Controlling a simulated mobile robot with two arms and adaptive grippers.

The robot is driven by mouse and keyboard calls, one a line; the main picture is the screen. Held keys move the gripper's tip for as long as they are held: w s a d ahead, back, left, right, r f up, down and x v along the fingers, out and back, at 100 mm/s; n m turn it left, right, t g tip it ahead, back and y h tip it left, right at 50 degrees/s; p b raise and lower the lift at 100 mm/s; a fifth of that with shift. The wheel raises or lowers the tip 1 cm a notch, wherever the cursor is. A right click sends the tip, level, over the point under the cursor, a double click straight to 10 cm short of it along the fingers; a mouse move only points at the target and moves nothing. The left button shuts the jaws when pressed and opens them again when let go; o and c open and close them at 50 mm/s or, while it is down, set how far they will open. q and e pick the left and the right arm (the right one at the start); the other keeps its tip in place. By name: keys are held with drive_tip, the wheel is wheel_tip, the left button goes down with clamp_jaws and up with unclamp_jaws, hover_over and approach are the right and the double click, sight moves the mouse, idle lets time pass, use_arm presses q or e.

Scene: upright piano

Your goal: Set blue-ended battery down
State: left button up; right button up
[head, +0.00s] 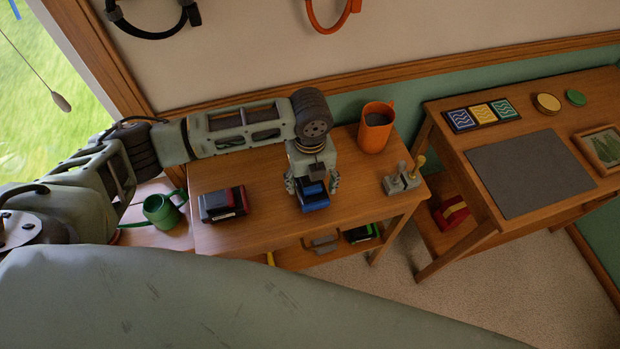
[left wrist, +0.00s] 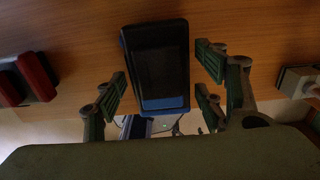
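The blue-ended battery (head: 313,199) is a dark block with a blue end at the front edge of the small wooden table (head: 262,236). It appears to rest on the tabletop. In the left wrist view the battery (left wrist: 158,65) lies between the spread fingers, with a gap visible on both sides, so the left gripper (left wrist: 165,88) is open. The gripper's palm hides the battery's back part in the head view. My right gripper is not in view.
A red-ended battery (head: 222,203) lies to the left, and a green mug (head: 162,211) stands beyond it. An orange mug (head: 376,128) and a grey lever block (head: 402,181) are to the right. A second table (head: 450,125) stands farther right. The lower shelf holds a green-trimmed item (head: 360,233).

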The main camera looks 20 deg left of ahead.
use_arm(q)
drive_tip(key=shift+o, duration=0.5)
drive_tip(key=shift+r, duration=0.15)
wheel_tip(320, 180, up, 12)
drive_tip(key=b, duration=0.1)
